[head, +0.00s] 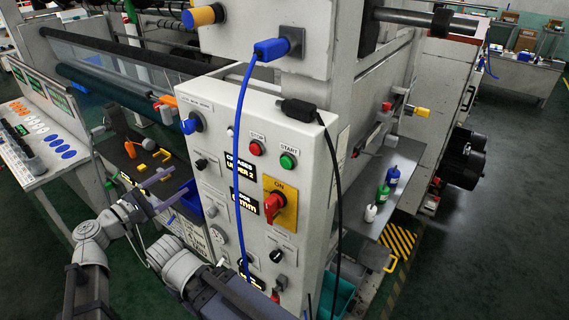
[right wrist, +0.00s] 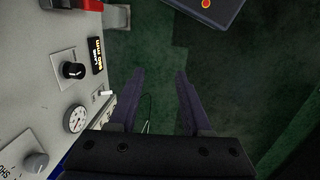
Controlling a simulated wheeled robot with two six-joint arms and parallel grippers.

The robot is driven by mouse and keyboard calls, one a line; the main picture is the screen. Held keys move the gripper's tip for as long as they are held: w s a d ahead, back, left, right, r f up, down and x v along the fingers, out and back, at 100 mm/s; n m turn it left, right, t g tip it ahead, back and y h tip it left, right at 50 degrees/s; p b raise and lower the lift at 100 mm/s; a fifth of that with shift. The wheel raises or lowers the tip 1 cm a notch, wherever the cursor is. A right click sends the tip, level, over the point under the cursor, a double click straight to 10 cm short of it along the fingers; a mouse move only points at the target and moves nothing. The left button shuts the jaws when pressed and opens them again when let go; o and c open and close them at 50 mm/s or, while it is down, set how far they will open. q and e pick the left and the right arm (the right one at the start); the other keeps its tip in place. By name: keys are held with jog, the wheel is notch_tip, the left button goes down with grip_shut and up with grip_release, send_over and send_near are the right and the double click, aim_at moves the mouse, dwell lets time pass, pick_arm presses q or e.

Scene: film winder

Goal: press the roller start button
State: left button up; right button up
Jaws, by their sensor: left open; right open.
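The green START button (head: 288,161) sits at the upper right of the grey control panel (head: 215,150), under a START label. Nothing touches it in the head view, and it does not show in the right wrist view. The red STOP button (head: 256,148) is to its left. My left gripper (head: 176,184) is open, left of the panel and lower in the picture than the button. My right gripper (right wrist: 160,76) is open and empty in the right wrist view, with the panel face along its left side. Its fingers cannot be made out in the head view.
A blue cable (head: 240,140) and a black cable (head: 338,165) hang in front of the panel. A red rotary switch (head: 273,206) on a yellow plate is below the button. A shelf with small bottles (head: 383,194) is at the right. The floor (head: 480,220) there is clear.

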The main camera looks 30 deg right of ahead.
grip_shut()
dwell(1.5)
